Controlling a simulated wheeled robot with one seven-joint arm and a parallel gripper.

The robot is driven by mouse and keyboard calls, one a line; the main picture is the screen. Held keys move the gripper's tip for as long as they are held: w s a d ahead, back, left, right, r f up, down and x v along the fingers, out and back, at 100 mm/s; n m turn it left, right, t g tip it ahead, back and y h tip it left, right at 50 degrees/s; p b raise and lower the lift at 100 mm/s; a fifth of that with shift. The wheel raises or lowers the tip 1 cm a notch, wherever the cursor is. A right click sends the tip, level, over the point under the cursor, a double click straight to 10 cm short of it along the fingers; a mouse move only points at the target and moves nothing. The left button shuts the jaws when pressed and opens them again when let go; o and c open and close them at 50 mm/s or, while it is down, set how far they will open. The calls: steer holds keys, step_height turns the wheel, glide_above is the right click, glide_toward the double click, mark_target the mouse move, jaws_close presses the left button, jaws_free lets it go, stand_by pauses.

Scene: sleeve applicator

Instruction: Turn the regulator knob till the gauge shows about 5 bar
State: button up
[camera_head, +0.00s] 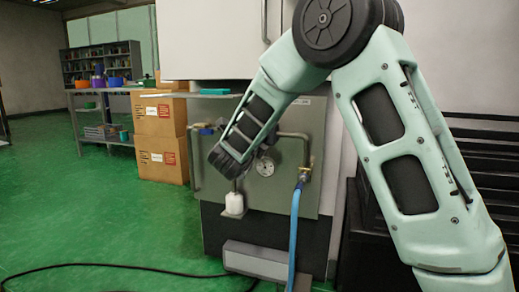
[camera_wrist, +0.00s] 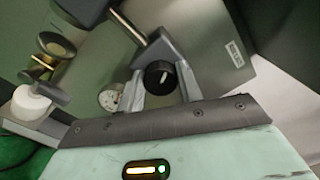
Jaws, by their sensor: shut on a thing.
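The regulator knob (camera_wrist: 158,71) is black with a white pointer mark; it shows in the wrist view between the two fingers of my gripper (camera_wrist: 161,84). My gripper is shut on the knob, one finger on each side. The round white gauge (camera_head: 265,166) sits on the grey-green panel just right of my arm's end. It also shows in the wrist view (camera_wrist: 110,97), just left of the left finger and partly covered. Its needle is too small to read in either view.
Grey pipes (camera_head: 307,140) and a blue hose (camera_head: 294,230) run close to the right of the gauge. Cardboard boxes (camera_head: 160,118) stand to the left. A black cable (camera_head: 110,266) lies on the open green floor.

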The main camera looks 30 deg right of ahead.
steer(key=shift+m+b, duration=0.4)
steer(key=shift+m, duration=0.1)
steer(key=o, duration=1)
steer(key=shift+p+v, duration=2.85)
steer(key=shift+v, duration=5.9)
steer(key=shift+f, duration=0.1)
